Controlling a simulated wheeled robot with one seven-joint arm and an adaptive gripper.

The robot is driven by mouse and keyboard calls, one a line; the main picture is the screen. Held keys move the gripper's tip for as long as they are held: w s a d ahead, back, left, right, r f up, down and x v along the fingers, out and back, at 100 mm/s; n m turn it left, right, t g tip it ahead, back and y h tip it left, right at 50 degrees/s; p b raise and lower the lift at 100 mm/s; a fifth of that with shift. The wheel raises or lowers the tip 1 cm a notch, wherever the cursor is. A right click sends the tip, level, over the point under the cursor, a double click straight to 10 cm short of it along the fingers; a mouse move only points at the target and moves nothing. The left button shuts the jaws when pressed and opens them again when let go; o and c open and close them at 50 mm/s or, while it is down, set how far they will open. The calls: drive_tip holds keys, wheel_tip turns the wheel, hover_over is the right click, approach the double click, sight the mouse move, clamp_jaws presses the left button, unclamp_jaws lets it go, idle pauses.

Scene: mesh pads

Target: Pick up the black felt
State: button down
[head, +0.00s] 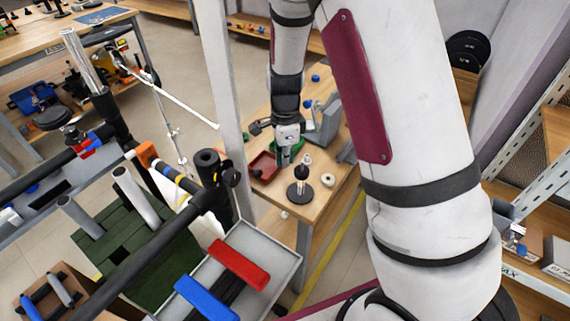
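My gripper (284,157) hangs at the end of my arm, pointing down over the wooden workbench (325,190). It is small and far off here, so whether its fingers are open or shut is unclear. No piece is clearly recognisable as the black felt. A dark round disc (299,194) with an upright post lies on the bench, in front of and a little to the right of my gripper. I cannot tell whether this disc is felt. My arm hides part of the bench's right side.
On the bench, a red tray (264,167) is left of my gripper and a green round thing (298,146) is close beside it. A pale ring (328,180) and a grey machine (325,122) are to the right. A grey post (221,85) stands left of the bench.

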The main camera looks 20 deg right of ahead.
drive_tip(key=c, duration=1)
unclamp_jaws()
drive_tip(key=shift+c, duration=0.2)
drive_tip(key=shift+r, duration=0.15)
wheel_tip(320, 180, up, 13)
drive_tip(key=p, duration=0.1)
drive_tip(key=shift+r, duration=0.15)
